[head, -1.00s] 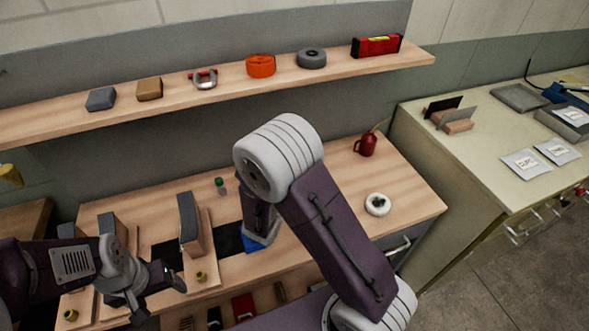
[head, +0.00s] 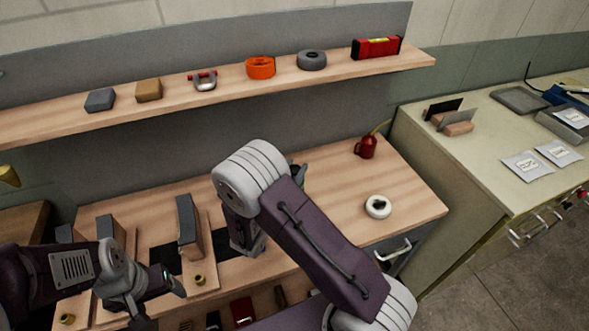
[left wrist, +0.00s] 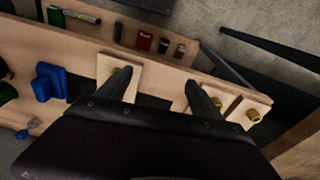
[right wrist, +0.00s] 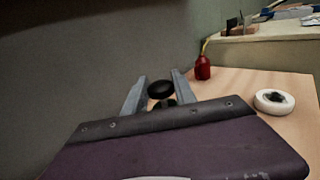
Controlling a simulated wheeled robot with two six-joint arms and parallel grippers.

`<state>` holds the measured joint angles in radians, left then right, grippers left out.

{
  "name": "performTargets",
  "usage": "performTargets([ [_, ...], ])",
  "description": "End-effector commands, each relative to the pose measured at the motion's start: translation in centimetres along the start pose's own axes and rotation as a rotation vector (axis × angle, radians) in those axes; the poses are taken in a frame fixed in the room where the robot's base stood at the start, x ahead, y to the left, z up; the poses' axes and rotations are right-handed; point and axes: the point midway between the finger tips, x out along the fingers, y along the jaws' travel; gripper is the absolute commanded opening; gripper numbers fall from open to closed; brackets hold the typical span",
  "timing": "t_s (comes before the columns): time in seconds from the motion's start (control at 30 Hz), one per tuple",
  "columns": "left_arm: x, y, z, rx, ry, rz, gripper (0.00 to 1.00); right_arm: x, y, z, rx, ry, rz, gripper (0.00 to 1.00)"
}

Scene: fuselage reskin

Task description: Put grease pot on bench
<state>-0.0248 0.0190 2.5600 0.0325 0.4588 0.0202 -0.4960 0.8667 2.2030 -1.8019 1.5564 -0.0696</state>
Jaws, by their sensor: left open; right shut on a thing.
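My right gripper (right wrist: 158,92) is shut on a small pot with a dark round top (right wrist: 160,89), which I take to be the grease pot. Its lower part is hidden behind the wrist. In the head view the right gripper (head: 298,172) shows only partly past my right arm, over the back of the wooden bench (head: 335,185). I cannot tell whether the pot touches the bench. My left gripper (left wrist: 160,90) is open and empty, above the bench's front left part; it also shows in the head view (head: 165,300).
A red oil can (head: 366,147) and a white tape roll (head: 377,206) stand on the bench's right part, with bare wood around them. Upright grey-faced blocks (head: 188,225) stand at left. The shelf (head: 225,85) runs above. A blue object (left wrist: 48,82) shows in the left wrist view.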

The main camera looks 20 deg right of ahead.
Motion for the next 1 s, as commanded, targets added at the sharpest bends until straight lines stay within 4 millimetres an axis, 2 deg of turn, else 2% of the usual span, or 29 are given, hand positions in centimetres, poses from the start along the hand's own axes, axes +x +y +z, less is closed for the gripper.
performTargets([
  [0.07,0.3,0.0,0.0,0.000,0.000,0.000,0.76,0.0,0.0,-0.3,0.001,-0.002,0.000,0.00],
  [0.1,0.3,0.0,0.0,0.000,0.000,0.000,0.76,0.0,0.0,-0.4,0.000,0.000,0.000,0.35],
  [0.17,0.2,0.0,0.0,0.000,0.000,0.000,0.76,0.0,0.0,-0.3,0.000,0.000,0.000,0.52],
  [0.2,0.2,0.0,0.0,0.000,0.000,0.000,0.76,0.0,0.0,-0.3,0.000,0.000,0.000,0.54],
  [0.57,-0.1,0.0,0.0,0.000,0.000,0.000,0.76,-0.3,0.1,0.1,0.000,0.000,0.002,0.54],
  [0.67,0.1,0.0,0.0,0.000,0.000,0.000,0.76,-2.0,0.2,0.0,-0.001,0.001,0.007,0.54],
  [1.0,0.4,0.0,0.1,0.000,0.000,0.000,0.76,-10.0,0.2,0.0,0.001,0.000,0.007,0.54],
])
